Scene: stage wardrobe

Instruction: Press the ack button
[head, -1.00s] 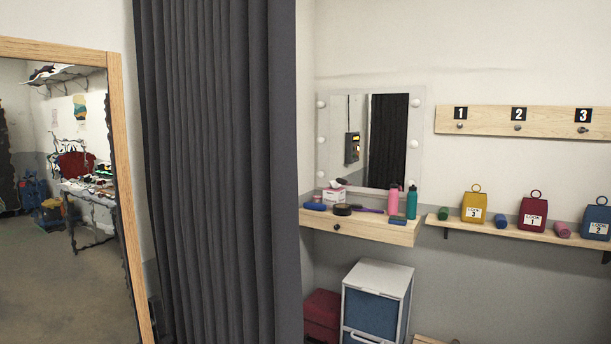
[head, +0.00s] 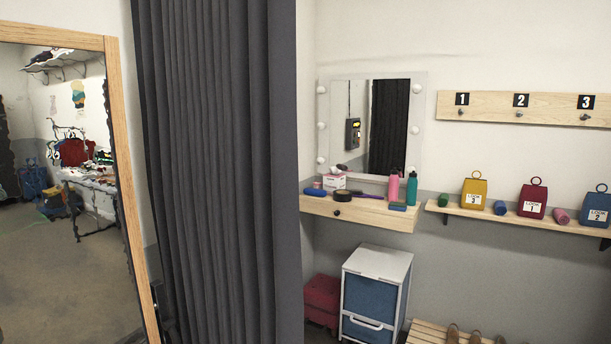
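No ack button can be made out directly in the head view. The vanity mirror (head: 345,165) reflects a small dark wall panel (head: 353,132) with yellow marks; it is too small to tell whether it carries a button. My gripper is not in view.
A dark curtain (head: 215,170) hangs left of centre beside a wood-framed mirror (head: 122,170). Right of it are a drawer shelf (head: 385,216) with bottles, a blue-fronted cabinet (head: 378,262), a red stool (head: 322,298), a slatted bench (head: 425,332), a numbered hook rail (head: 540,106) and a shelf (head: 470,212) with tagged bags.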

